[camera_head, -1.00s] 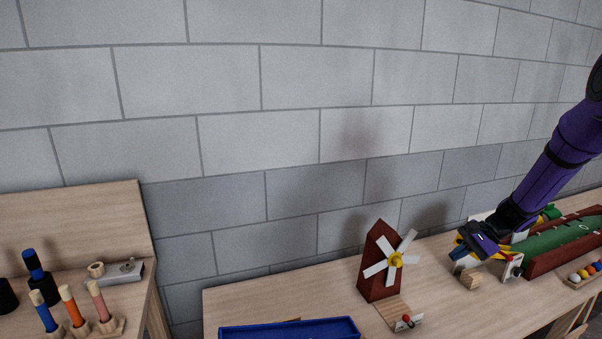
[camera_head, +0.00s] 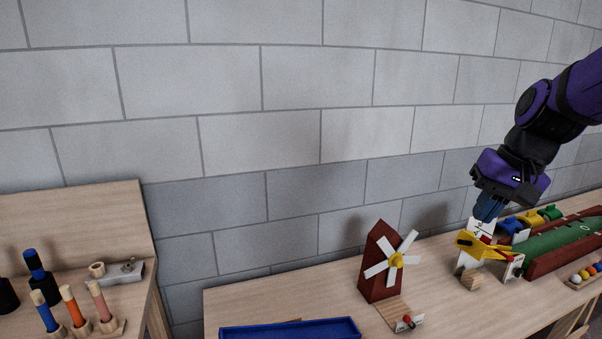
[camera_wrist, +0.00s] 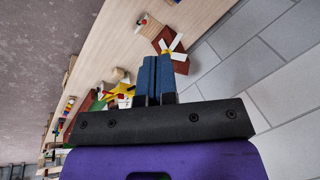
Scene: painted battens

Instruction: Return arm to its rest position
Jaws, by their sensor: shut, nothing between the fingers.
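My gripper (camera_head: 488,207) is at the right of the head view, on my purple arm, with its blue fingers pointing down. It is above the table, near a white upright panel and a yellow toy. In the wrist view the blue fingers of my gripper (camera_wrist: 157,78) lie side by side, shut, with nothing between them.
The wooden table (camera_head: 340,290) bears a red windmill (camera_head: 379,262), a yellow toy (camera_head: 482,248), a wooden block (camera_head: 470,279), a green-and-red toy (camera_head: 565,243) and a blue tray (camera_head: 290,329). Coloured pegs (camera_head: 72,307) stand on a bench at left. A block wall (camera_head: 290,140) rises behind.

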